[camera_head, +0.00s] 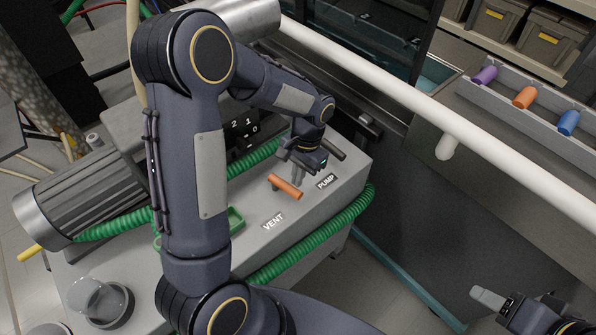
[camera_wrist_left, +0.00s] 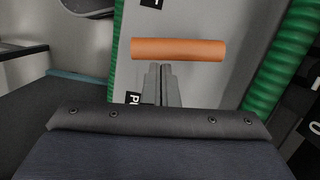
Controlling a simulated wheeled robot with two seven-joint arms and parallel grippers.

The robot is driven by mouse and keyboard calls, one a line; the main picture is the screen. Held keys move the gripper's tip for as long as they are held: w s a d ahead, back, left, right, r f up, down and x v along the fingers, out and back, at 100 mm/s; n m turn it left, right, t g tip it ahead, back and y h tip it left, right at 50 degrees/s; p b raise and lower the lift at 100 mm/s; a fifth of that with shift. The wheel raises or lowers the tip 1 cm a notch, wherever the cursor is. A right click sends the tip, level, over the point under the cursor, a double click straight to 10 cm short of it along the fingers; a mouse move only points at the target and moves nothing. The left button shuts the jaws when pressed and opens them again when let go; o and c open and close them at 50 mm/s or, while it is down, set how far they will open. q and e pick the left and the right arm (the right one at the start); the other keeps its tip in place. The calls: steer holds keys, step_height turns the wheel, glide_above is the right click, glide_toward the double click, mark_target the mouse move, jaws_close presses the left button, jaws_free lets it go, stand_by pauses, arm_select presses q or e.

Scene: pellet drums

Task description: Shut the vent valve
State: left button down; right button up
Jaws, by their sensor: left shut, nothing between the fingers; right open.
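The vent valve's orange bar handle (camera_head: 285,187) sits on top of the grey housing, between the VENT label (camera_head: 273,221) and the PUMP label (camera_head: 326,181). In the left wrist view the handle (camera_wrist_left: 178,49) lies crosswise just beyond my fingertips. My left gripper (camera_head: 297,178) points down beside the handle, on its PUMP side. It is shut and empty; its tips (camera_wrist_left: 160,70) are close to the bar, and I cannot tell whether they touch it. My right gripper (camera_head: 497,302) is open at the lower right, away from the housing and partly cut off.
A dark handle (camera_head: 333,148) stands beyond the PUMP label. Green ribbed hoses (camera_head: 310,240) run along the housing. A long white pipe (camera_head: 400,90) crosses the right side. A rack (camera_head: 500,97) holds purple, orange and blue pieces. A finned motor (camera_head: 100,190) is at left.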

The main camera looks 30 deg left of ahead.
arm_select(q)
steer(key=shift+s+d+m, duration=0.1)
steer(key=shift+s+m, duration=0.4)
steer(key=shift+m, duration=0.5)
steer(key=shift+y, duration=0.3)
steer(key=a+p+v, duration=0.1)
steer(key=p+v, duration=0.6)
steer(key=v, duration=0.3)
steer(key=shift+d, duration=0.45)
steer(key=shift+s, duration=0.1)
steer(key=shift+r, duration=0.1)
